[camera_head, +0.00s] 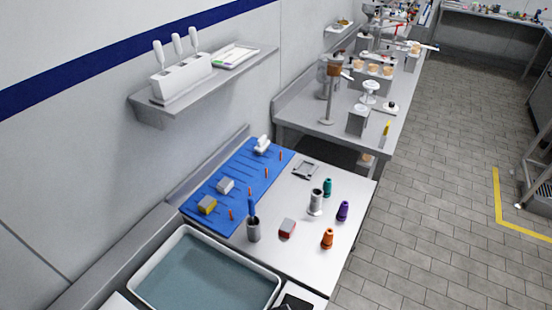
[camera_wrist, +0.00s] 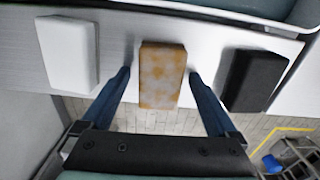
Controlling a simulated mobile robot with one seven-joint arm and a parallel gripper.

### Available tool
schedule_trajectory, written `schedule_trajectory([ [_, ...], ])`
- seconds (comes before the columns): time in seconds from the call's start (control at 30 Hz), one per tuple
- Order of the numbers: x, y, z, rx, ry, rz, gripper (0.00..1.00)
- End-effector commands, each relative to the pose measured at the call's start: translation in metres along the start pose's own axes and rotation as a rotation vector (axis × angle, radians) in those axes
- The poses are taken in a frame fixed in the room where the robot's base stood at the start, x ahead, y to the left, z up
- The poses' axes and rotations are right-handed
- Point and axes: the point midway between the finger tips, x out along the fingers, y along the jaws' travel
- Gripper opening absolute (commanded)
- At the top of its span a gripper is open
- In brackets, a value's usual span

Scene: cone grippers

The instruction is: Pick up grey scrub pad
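In the wrist view my gripper (camera_wrist: 160,72) is open, with its two blue fingers wide apart. A mottled orange-brown and grey pad (camera_wrist: 162,75) lies between the fingers in the picture, with a gap on each side; how far it is from the fingertips I cannot tell. A dark charcoal pad (camera_wrist: 255,80) lies to the right, outside the fingers. A white block (camera_wrist: 68,52) lies to the left. No plain mid-grey pad stands out among these three. My gripper does not show in the head view.
The pads lie on a narrow pale ledge (camera_wrist: 215,48) beside a basin edge. Tiled floor lies right.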

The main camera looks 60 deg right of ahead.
Motion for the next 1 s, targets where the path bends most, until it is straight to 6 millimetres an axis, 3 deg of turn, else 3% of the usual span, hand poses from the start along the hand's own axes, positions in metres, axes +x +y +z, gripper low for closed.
schedule_trajectory([
  [0.07,0.000,0.000,0.000,0.000,0.000,0.000,0.78],
  [0.43,0.000,0.000,0.000,0.000,0.000,0.000,0.11],
  [0.77,-0.006,-0.001,0.001,0.000,-0.002,-0.002,0.09],
  [1.0,-0.043,-0.001,0.001,-0.001,-0.004,-0.004,0.09],
])
